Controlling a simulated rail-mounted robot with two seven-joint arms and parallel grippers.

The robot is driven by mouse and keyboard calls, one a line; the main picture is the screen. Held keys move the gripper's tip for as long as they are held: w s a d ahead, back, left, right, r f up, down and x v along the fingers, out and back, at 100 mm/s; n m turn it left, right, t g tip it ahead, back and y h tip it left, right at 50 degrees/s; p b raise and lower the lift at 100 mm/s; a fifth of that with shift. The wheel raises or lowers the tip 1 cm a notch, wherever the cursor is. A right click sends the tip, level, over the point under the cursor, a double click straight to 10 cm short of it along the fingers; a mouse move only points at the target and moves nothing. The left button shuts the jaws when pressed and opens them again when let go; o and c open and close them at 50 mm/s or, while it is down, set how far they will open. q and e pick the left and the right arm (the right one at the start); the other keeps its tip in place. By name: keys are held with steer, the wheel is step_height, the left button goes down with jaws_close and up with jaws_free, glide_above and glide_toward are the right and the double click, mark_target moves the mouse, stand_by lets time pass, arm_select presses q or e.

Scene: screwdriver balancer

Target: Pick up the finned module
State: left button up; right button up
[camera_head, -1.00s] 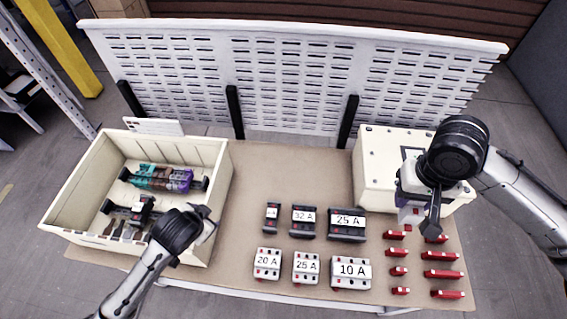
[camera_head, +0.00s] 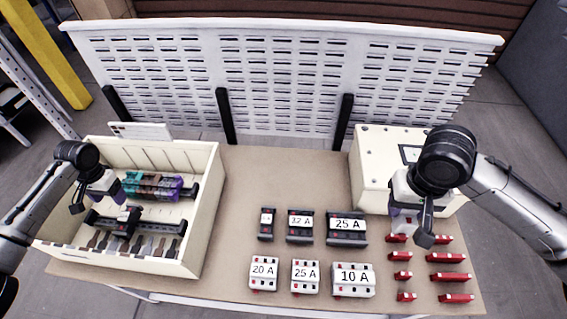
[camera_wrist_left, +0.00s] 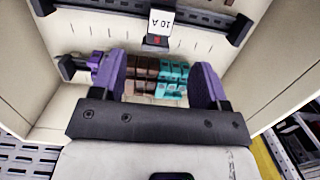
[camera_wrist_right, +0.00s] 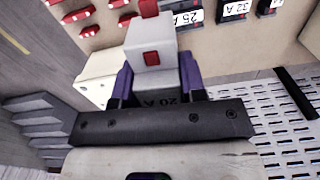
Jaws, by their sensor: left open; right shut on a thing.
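No part is labelled as the finned module. A row of narrow, rib-like teal, brown and purple blocks (camera_head: 152,185) sits on a dark rail in the cream bin (camera_head: 212,205). My left gripper (camera_head: 96,200) is open and empty at the bin's left side. In the left wrist view the brown and teal blocks (camera_wrist_left: 157,78) show between its purple fingers, apart from them as far as I can tell. My right gripper (camera_head: 408,217) is shut on a white block with a red button (camera_wrist_right: 151,58), held beside the cream box (camera_head: 375,175).
A second rail (camera_head: 160,222) in the bin carries a dark breaker (camera_wrist_left: 158,28) marked 10 A. Labelled breakers (camera_head: 347,228) stand on the table, with red pieces (camera_head: 446,258) at right. A slotted white panel (camera_head: 290,80) closes the back. The table's middle is clear.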

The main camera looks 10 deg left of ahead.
mark_target(124, 216)
arm_select(q)
steer(key=f, duration=0.3)
steer(key=s+f+b, duration=0.1)
steer(key=f, duration=0.7)
steer(key=shift+s+f+b, duration=0.15)
steer(key=shift+s+b, duration=0.1)
steer(key=shift+b, duration=0.15)
arm_select(e)
steer(key=shift+f, duration=0.95)
arm_select(q)
jaws_close()
steer(key=shift+w+r, duration=0.1)
steer(key=shift+r, duration=0.1)
